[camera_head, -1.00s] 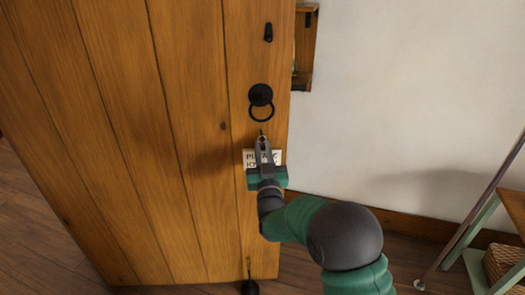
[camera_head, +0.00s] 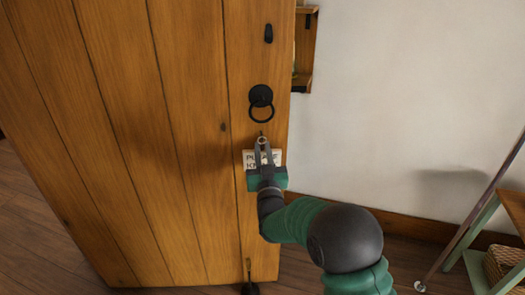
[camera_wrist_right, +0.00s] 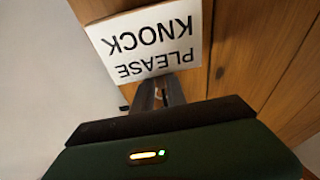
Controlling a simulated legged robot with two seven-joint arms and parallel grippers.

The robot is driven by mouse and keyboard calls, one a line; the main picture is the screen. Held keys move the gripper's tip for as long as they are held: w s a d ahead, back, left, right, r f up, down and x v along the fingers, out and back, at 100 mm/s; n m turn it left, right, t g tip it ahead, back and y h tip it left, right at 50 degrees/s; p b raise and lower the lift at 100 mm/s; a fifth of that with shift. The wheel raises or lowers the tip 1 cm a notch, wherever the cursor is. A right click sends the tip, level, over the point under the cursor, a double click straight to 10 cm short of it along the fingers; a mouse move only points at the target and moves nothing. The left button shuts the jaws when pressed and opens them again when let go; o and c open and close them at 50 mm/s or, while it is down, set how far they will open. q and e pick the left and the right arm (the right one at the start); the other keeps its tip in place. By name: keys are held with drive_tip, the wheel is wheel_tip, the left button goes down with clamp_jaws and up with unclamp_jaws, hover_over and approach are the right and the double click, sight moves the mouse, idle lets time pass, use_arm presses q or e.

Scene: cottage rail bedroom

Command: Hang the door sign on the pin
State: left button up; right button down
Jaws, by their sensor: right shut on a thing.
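The door sign (camera_head: 249,157) is a white plate reading "PLEASE KNOCK", hanging close in front of the wooden door, partly hidden by my right gripper. It shows upside down in the right wrist view (camera_wrist_right: 150,42). My right gripper (camera_head: 263,143) is shut on the small loop at the sign's top; its fingers also show in the wrist view (camera_wrist_right: 159,94). A small dark pin (camera_head: 261,133) shows on the door just above the fingertips. I cannot tell whether the loop touches it. My left gripper is not in view.
A black ring handle (camera_head: 261,101) is on the door (camera_head: 190,130) just above the pin, with a black keyhole cover (camera_head: 268,33) higher up. A wooden wall shelf (camera_head: 305,50) is behind the door's edge. A green stand with a basket (camera_head: 502,265) is at right.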

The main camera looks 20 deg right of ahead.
drive_tip(key=shift+f, duration=0.45)
drive_tip(key=c, duration=1.3)
unclamp_jaws()
drive_tip(key=shift+o, duration=0.2)
